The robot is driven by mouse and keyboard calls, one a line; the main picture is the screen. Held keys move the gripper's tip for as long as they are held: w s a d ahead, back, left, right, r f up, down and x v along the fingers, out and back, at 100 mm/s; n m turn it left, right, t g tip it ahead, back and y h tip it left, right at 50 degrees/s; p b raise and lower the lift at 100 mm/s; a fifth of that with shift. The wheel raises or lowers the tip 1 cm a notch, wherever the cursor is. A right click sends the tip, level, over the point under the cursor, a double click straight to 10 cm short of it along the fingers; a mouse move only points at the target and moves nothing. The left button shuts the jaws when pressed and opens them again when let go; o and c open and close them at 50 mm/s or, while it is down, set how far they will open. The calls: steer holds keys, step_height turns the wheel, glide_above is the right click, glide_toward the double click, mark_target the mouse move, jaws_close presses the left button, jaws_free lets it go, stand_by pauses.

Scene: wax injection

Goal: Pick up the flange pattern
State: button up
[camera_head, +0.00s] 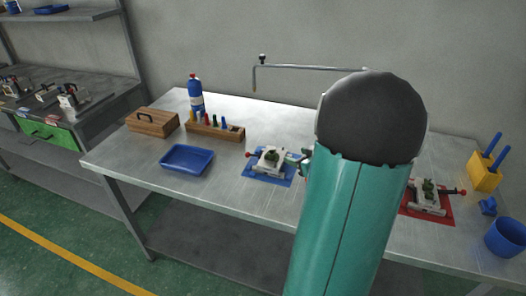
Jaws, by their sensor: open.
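Two small green pieces sit in pale clamp fixtures on the steel table. One green piece (272,154) is in the fixture (267,164) on the blue mat (262,178), left of my arm. The other green piece (428,186) is in the fixture on the red mat (440,213), right of my arm. They are too small to tell which is the flange pattern. My gripper (293,162) shows only in part past the left edge of my teal arm, open, close to the right side of the blue-mat fixture. The arm hides the rest, and contact cannot be told.
Left on the table (128,157) are a wooden box (152,123), a blue bottle (195,97), a wooden tool rack (214,133) and an empty-looking blue tray (187,160). A bent metal rod (310,68) stands behind. Right are a yellow holder (484,177) and a blue cup (505,238).

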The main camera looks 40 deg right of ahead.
steer(key=f+y, duration=0.1)
steer(key=f, duration=0.1)
glide_toward(274, 154)
steer(key=x, duration=0.3)
steer(key=shift+w+d, duration=0.1)
steer(key=shift+w, duration=0.2)
steer(key=shift+x, duration=3.15)
steer(key=shift+s, duration=0.1)
steer(key=c, duration=1)
steer(key=shift+c, duration=0.2)
